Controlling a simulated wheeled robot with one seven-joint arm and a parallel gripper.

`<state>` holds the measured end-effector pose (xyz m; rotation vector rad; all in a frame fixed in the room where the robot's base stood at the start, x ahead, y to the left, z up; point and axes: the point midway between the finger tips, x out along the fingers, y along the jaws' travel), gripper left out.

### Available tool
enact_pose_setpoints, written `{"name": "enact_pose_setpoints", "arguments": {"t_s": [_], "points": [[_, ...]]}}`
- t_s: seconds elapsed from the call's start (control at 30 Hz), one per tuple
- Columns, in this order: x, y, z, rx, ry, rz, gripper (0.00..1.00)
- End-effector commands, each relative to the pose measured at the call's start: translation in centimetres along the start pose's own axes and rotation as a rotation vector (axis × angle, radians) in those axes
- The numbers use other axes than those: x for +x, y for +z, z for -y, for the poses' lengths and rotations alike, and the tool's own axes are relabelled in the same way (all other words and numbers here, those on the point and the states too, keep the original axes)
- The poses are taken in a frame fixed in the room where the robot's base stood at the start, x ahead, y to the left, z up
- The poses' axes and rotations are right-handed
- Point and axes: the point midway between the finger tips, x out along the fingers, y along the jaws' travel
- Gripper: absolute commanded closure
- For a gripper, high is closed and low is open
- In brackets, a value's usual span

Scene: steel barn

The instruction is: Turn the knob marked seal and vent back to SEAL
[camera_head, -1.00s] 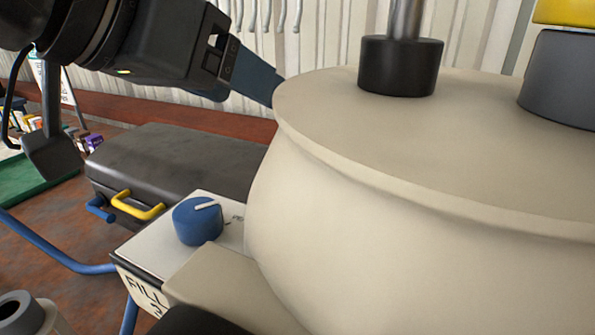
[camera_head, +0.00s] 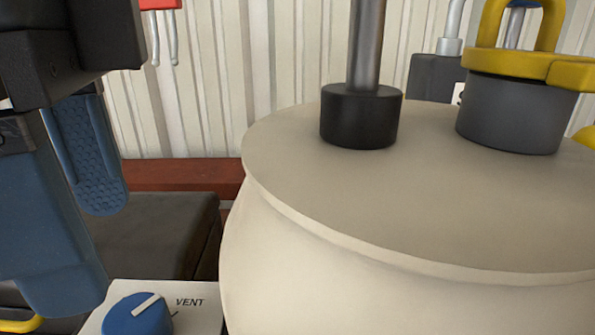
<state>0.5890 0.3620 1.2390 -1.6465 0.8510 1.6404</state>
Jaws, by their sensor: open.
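The blue knob (camera_head: 138,318) sits on a white panel (camera_head: 207,316) at the bottom left, partly cut off by the frame edge. Its white pointer line slants up and right, toward the printed word VENT. The SEAL mark is not in view. My gripper (camera_head: 86,256) hangs at the left with its blue textured fingers pointing down, spread apart and empty. The nearer fingertip appears just above and left of the knob. I cannot tell the exact gap, but the knob is not between the fingers.
A large cream vessel (camera_head: 270,230) stands close on the right of the knob, with a black collar and post (camera_head: 360,118) and a grey cap with yellow handle (camera_head: 510,112) on top. A dark case (camera_head: 160,235) lies behind the panel. A corrugated wall is at the back.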

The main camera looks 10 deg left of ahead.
Motion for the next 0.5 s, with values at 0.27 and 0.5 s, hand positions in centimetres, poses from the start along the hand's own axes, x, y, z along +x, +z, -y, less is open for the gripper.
{"name": "enact_pose_setpoints", "arguments": {"t_s": [0.27, 0.5], "points": [[3.6, -0.1, -0.2, 0.009, 0.009, 0.000, 0.33], [6.7, 0.0, -0.2, 0.006, 0.007, 0.002, 0.33]]}}
